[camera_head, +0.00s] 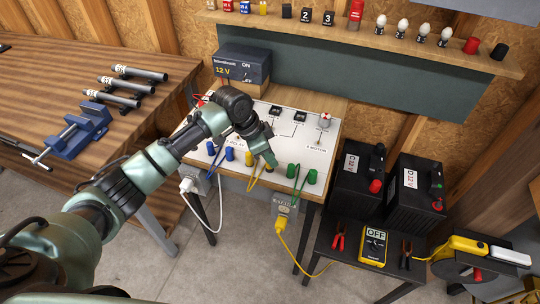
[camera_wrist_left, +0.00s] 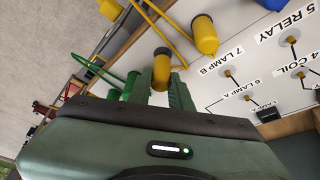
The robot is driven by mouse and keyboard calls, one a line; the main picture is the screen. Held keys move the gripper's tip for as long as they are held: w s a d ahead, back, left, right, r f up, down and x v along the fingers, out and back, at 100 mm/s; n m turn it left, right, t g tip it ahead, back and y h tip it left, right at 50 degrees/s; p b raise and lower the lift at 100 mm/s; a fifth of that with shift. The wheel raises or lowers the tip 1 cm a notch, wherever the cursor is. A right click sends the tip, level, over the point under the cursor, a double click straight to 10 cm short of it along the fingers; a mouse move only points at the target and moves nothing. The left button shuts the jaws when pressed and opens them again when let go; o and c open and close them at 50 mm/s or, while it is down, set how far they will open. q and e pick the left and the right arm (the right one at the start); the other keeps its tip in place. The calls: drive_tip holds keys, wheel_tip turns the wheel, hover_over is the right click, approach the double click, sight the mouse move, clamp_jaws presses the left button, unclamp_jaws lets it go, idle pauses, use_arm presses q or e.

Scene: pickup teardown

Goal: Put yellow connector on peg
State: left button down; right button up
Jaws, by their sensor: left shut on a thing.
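My left gripper (camera_head: 270,161) is at the front part of the white circuit board (camera_head: 325,150). In the left wrist view, my left gripper (camera_wrist_left: 162,88) is shut on a yellow connector (camera_wrist_left: 161,68) with a dark end, between its green fingers. A second yellow connector (camera_wrist_left: 204,36) stands apart from it on the board; it also shows in the head view (camera_head: 249,158), left of my gripper. A yellow cable (camera_head: 255,178) hangs in a loop below. I cannot tell whether the held connector touches a peg; the peg is hidden. My right gripper is out of view.
Green connectors (camera_head: 312,176) stand just right of my left gripper, blue ones (camera_head: 229,154) to the left. A 12 V supply box (camera_head: 242,64) is behind. Black batteries (camera_head: 415,190) and a yellow meter (camera_head: 373,246) are at the right. A blue vise (camera_head: 80,130) sits on the left bench.

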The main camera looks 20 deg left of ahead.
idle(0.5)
use_arm(q)
drive_tip(key=shift+f+b, duration=0.3)
drive_tip(key=shift+f, duration=0.45)
drive_tip(key=c, duration=1.2)
unclamp_jaws()
